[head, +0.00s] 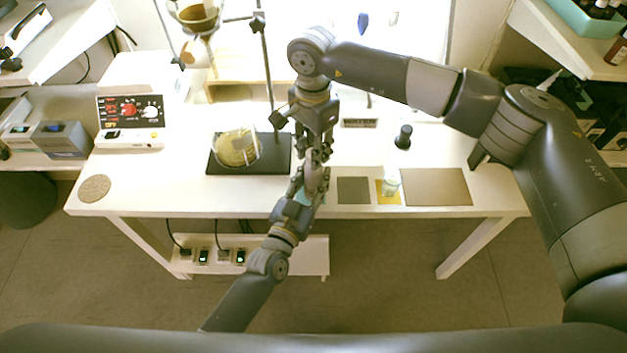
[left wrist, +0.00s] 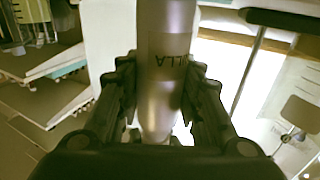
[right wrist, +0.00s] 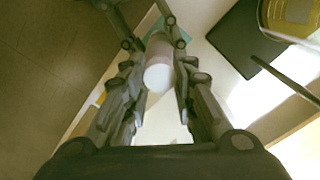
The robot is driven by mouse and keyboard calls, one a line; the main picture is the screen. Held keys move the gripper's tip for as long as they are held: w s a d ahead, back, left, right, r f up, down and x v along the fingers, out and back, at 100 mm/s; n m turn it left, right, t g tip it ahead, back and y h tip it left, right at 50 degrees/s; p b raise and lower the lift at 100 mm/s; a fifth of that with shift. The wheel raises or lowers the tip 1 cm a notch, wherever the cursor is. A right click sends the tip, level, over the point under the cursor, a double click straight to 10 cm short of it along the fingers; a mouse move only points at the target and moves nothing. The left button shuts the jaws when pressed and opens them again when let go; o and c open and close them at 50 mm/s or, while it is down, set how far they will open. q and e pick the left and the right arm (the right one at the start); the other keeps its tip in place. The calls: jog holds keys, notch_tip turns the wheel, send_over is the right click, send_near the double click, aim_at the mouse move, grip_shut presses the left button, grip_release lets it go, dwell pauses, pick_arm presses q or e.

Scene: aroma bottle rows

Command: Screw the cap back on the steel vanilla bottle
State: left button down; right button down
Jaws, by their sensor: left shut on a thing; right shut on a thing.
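The steel vanilla bottle (left wrist: 165,60) stands between the fingers of my left gripper (left wrist: 157,105), with the letters "ILLA" readable on its side. In the head view my left gripper (head: 309,185) is shut on the bottle above the table's front edge. My right gripper (head: 315,148) comes down from above, directly over it. In the right wrist view a white round cap (right wrist: 158,77) sits between the fingers of my right gripper (right wrist: 160,88), shut on it. The bottle's body (right wrist: 160,46) lines up just beyond the cap. I cannot tell whether the cap is fully seated.
A black stand base (head: 222,168) with a round glass vessel (head: 237,148) is left of the grippers. Right are a dark grey mat (head: 353,190), a small jar (head: 391,183) on a yellow mat, a black cylinder (head: 403,137) and a brown mat (head: 437,187).

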jog(key=m, duration=0.9)
jog(key=shift+m, duration=0.4)
jog(key=m, duration=0.7)
jog(key=shift+m, duration=0.4)
jog(key=c, duration=1.2)
grip_release()
jog(key=shift+c, duration=0.2)
notch_tip(320, 180, up, 12)
